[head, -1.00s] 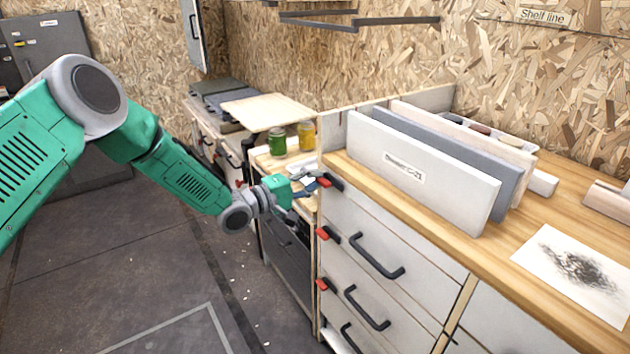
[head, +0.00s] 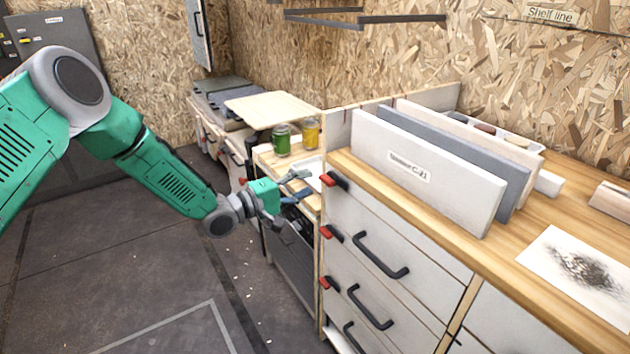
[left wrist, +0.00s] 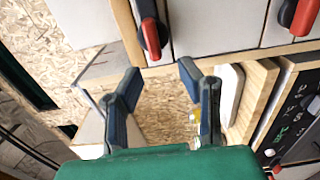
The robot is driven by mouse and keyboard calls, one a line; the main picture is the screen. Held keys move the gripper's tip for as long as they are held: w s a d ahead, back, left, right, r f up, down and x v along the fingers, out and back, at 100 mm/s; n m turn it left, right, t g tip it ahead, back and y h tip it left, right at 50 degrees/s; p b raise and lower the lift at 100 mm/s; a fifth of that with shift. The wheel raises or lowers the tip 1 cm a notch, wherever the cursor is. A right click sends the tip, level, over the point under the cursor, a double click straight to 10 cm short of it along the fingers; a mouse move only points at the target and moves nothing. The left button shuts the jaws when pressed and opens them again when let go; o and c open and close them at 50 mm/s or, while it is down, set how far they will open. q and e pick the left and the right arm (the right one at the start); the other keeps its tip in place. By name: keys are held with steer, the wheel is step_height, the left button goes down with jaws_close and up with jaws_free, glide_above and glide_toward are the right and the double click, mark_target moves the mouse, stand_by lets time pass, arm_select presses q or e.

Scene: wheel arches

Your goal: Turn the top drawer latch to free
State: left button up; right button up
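The top drawer latch (head: 334,180), red and black, sits at the upper left corner of the top drawer (head: 395,222), just under the worktop edge. A latch with a red lever (left wrist: 151,36) shows at the top of the left wrist view, beyond the fingertips; it appears to be the top one. My left gripper (head: 300,184) is left of the top latch, apart from it. It also shows in the left wrist view (left wrist: 162,72), its two blue-grey fingers spread with nothing between them. My right gripper is in neither view.
Two more red latches, the middle (head: 331,233) and a lower one (head: 328,283), sit below, beside black drawer handles (head: 380,256). A green jar (head: 281,140) and a yellow jar (head: 311,133) stand on the lower bench behind the gripper. The floor (head: 120,260) at left is clear.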

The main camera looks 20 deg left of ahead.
arm_select(q)
steer(key=v, duration=0.8)
steer(key=shift+a, duration=0.25)
steer(key=shift+f, duration=0.1)
